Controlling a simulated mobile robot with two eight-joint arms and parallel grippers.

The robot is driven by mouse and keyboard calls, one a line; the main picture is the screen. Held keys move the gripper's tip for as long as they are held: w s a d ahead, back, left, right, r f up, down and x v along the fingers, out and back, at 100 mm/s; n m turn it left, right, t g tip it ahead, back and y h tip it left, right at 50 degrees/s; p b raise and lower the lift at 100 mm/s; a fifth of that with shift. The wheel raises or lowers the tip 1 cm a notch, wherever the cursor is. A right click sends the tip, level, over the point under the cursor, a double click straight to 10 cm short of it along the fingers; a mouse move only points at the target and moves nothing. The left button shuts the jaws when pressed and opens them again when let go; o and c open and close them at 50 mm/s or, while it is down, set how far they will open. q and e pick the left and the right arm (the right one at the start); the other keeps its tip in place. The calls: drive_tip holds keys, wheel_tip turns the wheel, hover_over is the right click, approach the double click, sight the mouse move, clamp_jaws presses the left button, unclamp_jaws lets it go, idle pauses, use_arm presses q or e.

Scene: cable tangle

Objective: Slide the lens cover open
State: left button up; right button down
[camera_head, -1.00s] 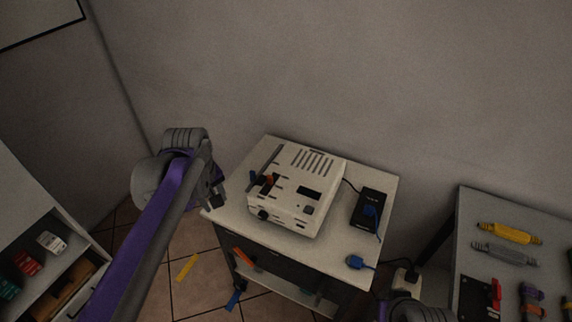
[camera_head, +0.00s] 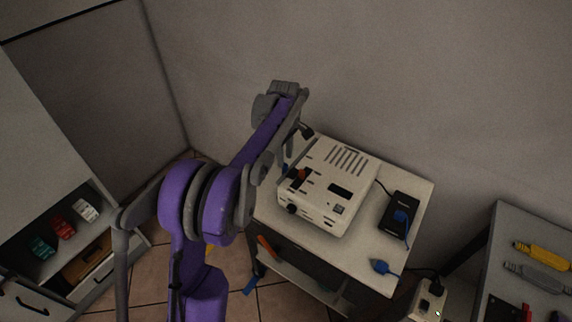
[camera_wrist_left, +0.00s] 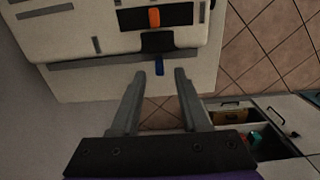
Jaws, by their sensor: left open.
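A white boxy device (camera_head: 325,205) with vents and slots sits on a small white table. Which part is the lens cover I cannot tell.
A black adapter box (camera_head: 399,217) with a blue plug and cable lies right of the device. Another blue plug (camera_head: 381,267) lies near the table's right edge. A power strip (camera_head: 428,303) and a tool table are at right, an open shelf (camera_head: 75,245) at left. A wall stands behind.

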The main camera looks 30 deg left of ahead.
sight(285, 163)
use_arm(q)
drive_tip(key=shift+f, duration=2.1)
clamp_jaws()
